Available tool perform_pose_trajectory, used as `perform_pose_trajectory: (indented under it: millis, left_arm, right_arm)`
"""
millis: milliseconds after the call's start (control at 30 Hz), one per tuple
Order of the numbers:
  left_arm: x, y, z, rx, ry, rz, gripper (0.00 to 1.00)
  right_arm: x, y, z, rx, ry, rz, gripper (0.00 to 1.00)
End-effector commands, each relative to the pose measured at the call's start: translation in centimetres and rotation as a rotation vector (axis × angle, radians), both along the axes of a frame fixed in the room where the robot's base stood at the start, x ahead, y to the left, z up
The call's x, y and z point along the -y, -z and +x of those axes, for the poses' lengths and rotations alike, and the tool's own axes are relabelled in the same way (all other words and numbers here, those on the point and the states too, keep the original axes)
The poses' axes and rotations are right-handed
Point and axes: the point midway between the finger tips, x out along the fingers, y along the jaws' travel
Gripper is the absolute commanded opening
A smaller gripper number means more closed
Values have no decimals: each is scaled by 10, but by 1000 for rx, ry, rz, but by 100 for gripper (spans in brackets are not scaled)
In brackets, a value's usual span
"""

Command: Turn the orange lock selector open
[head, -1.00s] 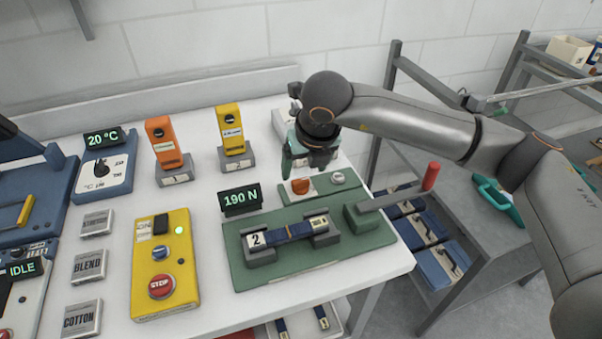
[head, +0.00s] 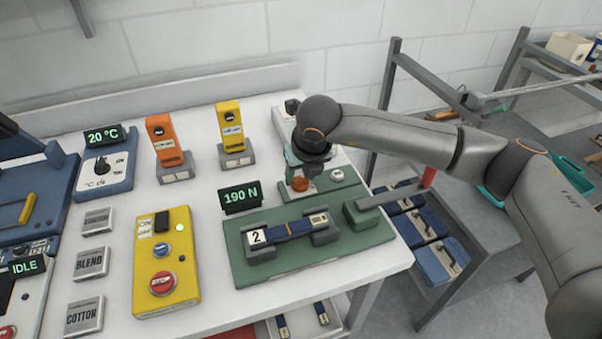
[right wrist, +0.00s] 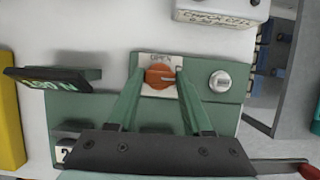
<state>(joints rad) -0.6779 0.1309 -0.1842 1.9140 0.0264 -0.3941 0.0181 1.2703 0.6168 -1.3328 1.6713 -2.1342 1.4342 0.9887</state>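The orange lock selector (right wrist: 159,77) is a round knob on a white plate marked OPEN above it, on the green fixture (head: 372,238). Its pale pointer mark faces right in the right wrist view. It also shows in the head view (head: 300,184), partly hidden by my gripper. My right gripper (head: 302,180) is over the selector. In the right wrist view its two green fingers (right wrist: 159,74) stand one on each side of the knob, with a narrow gap showing on each side. It is open. My left gripper is not in view.
A silver round button (right wrist: 220,81) sits right of the selector. A lever with a red handle (head: 428,177) reaches out at the right. A numbered blue strap piece (head: 287,230) lies in the fixture's front.

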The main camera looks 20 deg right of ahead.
Motion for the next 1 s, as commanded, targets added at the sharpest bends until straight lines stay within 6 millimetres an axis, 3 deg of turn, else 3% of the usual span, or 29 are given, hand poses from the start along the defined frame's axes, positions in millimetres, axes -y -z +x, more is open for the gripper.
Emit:
perform_pose_trajectory:
  millis: [67,400,733,1000]
  left_arm:
    - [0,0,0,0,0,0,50]
    - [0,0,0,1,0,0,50]
    - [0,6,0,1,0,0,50]
    - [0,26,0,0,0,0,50]
  right_arm:
    - [0,0,0,0,0,0,37]
    - [0,0,0,0,1,-1,0]
    - [1,1,0,0,-30,0,0]
    - [2,4,0,1,-183,0,0]
